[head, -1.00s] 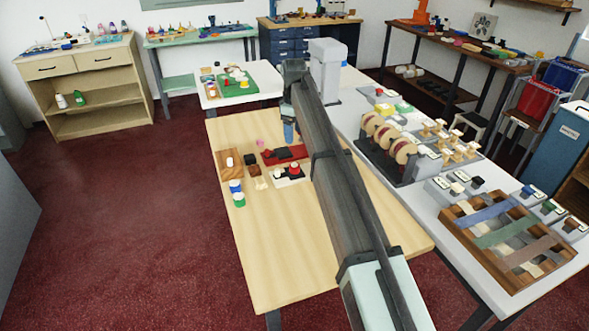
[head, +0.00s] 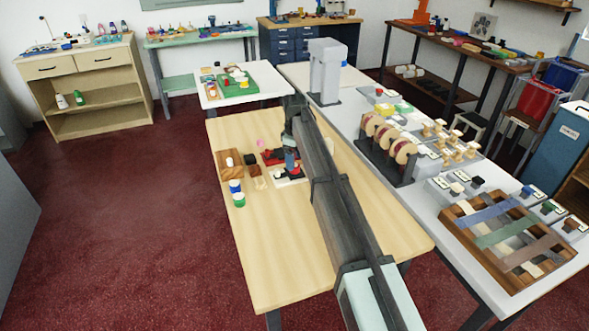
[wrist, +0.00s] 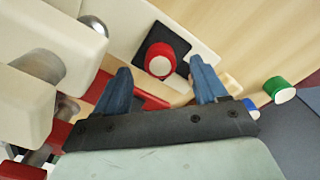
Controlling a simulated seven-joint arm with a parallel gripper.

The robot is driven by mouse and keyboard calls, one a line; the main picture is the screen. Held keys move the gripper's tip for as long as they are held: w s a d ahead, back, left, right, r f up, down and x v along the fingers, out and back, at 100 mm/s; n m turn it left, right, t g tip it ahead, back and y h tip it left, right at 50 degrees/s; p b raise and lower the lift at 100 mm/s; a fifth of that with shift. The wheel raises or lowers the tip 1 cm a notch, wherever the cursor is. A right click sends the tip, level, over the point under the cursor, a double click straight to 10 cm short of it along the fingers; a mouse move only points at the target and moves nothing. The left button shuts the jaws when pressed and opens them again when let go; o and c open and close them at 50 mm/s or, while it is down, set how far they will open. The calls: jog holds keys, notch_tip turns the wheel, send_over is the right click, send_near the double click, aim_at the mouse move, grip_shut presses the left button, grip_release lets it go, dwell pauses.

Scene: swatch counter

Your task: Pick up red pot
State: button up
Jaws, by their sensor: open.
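The red pot (wrist: 160,60) has a pale round top and sits on a black square of a white board (wrist: 122,30) in the wrist view. In the head view, red of the pot (head: 295,171) shows just below my gripper (head: 291,160), which partly hides it. In the wrist view my gripper (wrist: 160,66) is open, with one blue finger on each side of the pot's place in the picture. Nothing is held between the fingers. I cannot tell the exact height of the fingertips over the pot.
A green-sided pot (wrist: 281,90) and a blue pot (head: 235,186) stand to the side on the wooden table (head: 275,250). A brown wooden board (head: 229,164) lies at the left. Large pale shapes (wrist: 45,70) crowd the wrist view's left. The table's near part is clear.

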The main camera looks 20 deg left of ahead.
jog(key=shift+f, duration=1.4)
jog(key=c, duration=1.2)
